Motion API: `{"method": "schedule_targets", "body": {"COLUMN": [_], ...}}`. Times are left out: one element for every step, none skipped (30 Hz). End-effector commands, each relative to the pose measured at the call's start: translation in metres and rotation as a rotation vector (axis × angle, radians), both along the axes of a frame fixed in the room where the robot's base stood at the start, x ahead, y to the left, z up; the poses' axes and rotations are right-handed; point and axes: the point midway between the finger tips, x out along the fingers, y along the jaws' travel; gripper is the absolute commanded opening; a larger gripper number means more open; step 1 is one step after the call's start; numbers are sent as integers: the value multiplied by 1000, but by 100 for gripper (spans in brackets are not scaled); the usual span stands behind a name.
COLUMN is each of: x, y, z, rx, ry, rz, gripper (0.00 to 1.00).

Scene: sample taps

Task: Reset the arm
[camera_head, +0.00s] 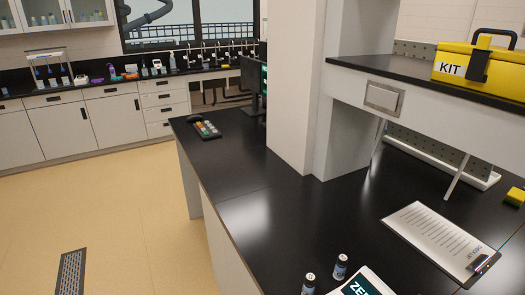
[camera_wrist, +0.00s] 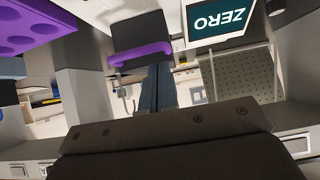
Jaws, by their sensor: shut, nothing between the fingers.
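My gripper (camera_wrist: 156,72) shows in the wrist view as two narrow grey-blue fingers, side by side in the middle and closed together with nothing held. The broad dark brown body of my gripper fills the bottom of that view. A purple piece with a dark panel above it (camera_wrist: 140,30) appears just beyond the fingertips; I cannot tell what it is or its distance. The head view shows no part of my arm or gripper.
Two small dark bottles (camera_head: 340,267) and a ZERO sheet (camera_head: 362,284) are at the front of the black bench (camera_head: 290,225). A clipboard (camera_head: 440,238) lies right; a yellow KIT case (camera_head: 480,68) is on the shelf. A purple holed block (camera_wrist: 35,25) is upper left.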

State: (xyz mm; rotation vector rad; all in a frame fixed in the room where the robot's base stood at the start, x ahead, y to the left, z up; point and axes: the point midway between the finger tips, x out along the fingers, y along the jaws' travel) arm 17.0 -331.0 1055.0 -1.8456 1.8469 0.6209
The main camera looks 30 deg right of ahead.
Motion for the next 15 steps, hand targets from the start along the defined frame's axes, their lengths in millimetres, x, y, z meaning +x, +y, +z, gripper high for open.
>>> {"method": "schedule_targets", "body": {"x": [0,0,0,0,0,0,0,0,0,0,0,0,0,0,0], "y": [2,3,3,4,4,4,4,4,4,4,4,4,4,4,4], "z": [-3,-5,-6,-6,-6,-6,-6,-6,-6,-6,-6,-6,-6,-6,-6], "rx": [2,2,2,1,1,0,0,0,0,0,0,0,0,0,0], "ry": [-2,-2,0,1,1,1,1,1,1,1,1,1,1,1,1], "rz": [-1,-1,-1,-1,-1,-1,-1,-1,-1,-1,-1,-1,-1,-1,-1], "gripper": [0,0,0,0,0,0,0,0,0,0,0,4,10,16,24]}}
